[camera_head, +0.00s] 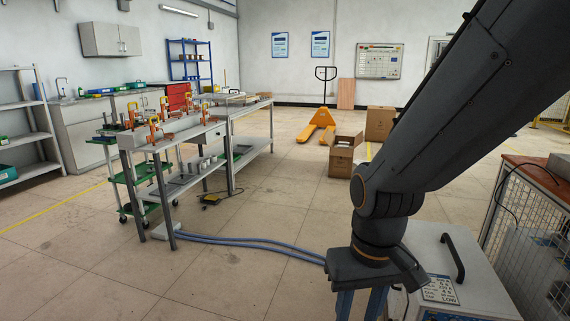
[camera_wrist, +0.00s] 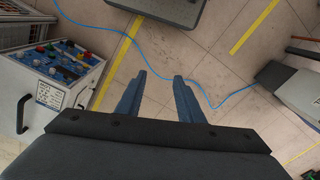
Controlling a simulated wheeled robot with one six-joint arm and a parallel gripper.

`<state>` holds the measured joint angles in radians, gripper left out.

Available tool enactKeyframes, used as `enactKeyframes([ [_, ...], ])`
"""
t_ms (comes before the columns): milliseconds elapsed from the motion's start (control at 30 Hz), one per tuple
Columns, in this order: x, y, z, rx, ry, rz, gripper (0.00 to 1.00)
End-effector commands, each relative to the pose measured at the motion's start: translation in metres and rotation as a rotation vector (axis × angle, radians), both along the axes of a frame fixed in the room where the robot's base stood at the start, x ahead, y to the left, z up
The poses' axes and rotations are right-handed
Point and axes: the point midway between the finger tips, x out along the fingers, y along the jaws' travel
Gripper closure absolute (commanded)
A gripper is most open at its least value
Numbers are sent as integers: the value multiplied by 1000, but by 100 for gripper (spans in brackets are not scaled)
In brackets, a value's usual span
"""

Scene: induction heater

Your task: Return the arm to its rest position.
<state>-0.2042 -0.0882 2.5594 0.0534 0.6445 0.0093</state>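My arm reaches in from the upper right of the head view and bends down at the wrist. My gripper (camera_head: 361,302) hangs at the bottom of that view, its blue fingers pointing down. In the wrist view my gripper (camera_wrist: 159,75) has its two blue fingers clearly apart. The gripper holds nothing. In the head view the fingertips are cut off by the lower edge.
A light grey cabinet (camera_head: 465,275) with a dark handle stands close right of my gripper. A mesh-sided cart (camera_head: 500,225) is beyond it. A workbench (camera_head: 178,140) with orange clamps stands left, with blue hoses (camera_head: 250,243) on the floor. The floor between is mostly clear.

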Motion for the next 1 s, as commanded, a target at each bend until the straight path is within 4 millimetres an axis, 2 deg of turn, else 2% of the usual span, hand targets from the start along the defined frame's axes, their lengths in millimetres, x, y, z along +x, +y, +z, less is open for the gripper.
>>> enactKeyframes([
  [33, -4, -8, 18, -4, 4, -22, 66],
  [200, -10, -33, 48, -16, 11, -81, 66],
  [400, -17, -55, 73, -26, 19, -136, 66],
  [600, -20, -67, 81, -31, 23, -159, 66],
  [1000, -20, -67, 80, -31, 23, -160, 66],
])
